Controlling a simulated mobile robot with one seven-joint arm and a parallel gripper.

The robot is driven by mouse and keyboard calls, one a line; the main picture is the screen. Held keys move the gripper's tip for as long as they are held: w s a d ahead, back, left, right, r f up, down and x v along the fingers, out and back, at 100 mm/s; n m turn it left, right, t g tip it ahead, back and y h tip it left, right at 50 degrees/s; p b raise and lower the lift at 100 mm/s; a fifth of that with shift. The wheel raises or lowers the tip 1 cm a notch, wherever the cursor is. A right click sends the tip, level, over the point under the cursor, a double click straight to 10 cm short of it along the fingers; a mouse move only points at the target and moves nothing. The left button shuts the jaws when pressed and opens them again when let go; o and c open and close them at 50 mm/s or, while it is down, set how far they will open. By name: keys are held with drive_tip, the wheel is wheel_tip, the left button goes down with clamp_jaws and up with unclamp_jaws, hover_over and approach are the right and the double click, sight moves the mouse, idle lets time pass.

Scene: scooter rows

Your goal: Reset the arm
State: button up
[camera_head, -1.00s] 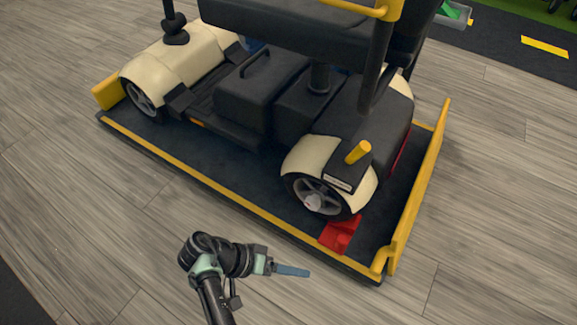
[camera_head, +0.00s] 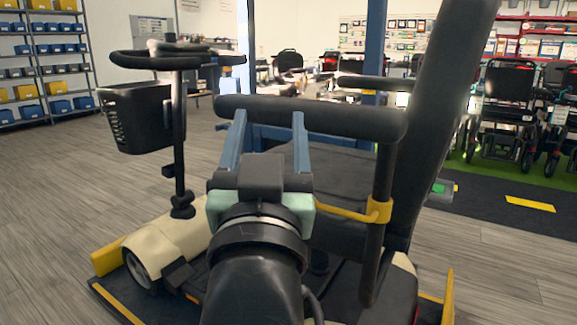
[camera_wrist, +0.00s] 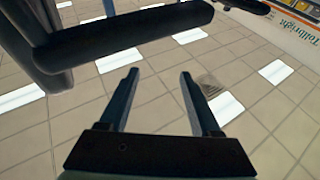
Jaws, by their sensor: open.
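My gripper (camera_head: 268,145) is raised in front of the scooter in the head view, with its two blue fingers apart and pointing up. In the wrist view my gripper (camera_wrist: 158,85) is open, with nothing between its fingers but a view of the tiled ceiling. The mobility scooter (camera_head: 160,250) has a cream body, a black basket and a dark seat, and stands on a dark platform with yellow edges. Its dark armrest (camera_head: 340,120) shows just behind my fingers; I cannot tell whether they touch it. My arm hides the scooter's middle.
Shelves with blue and yellow bins (camera_head: 45,60) stand at the far left. A blue post (camera_head: 374,45) rises behind the scooter. Several wheelchairs (camera_head: 505,105) stand on green floor at the right. The grey floor at left (camera_head: 50,190) is clear.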

drive_tip(key=s+d+r+t+p, duration=0.25)
drive_tip(key=s+r+t, duration=0.25)
drive_tip(key=s+r, duration=0.8)
wheel_tip(320, 180, up, 57)
drive_tip(key=w+p, duration=0.1)
drive_tip(key=p, duration=5.5)
drive_tip(key=shift+w+a+f+n, duration=0.15)
drive_tip(key=shift+a+n, duration=0.1)
drive_tip(key=shift+n, duration=0.05)
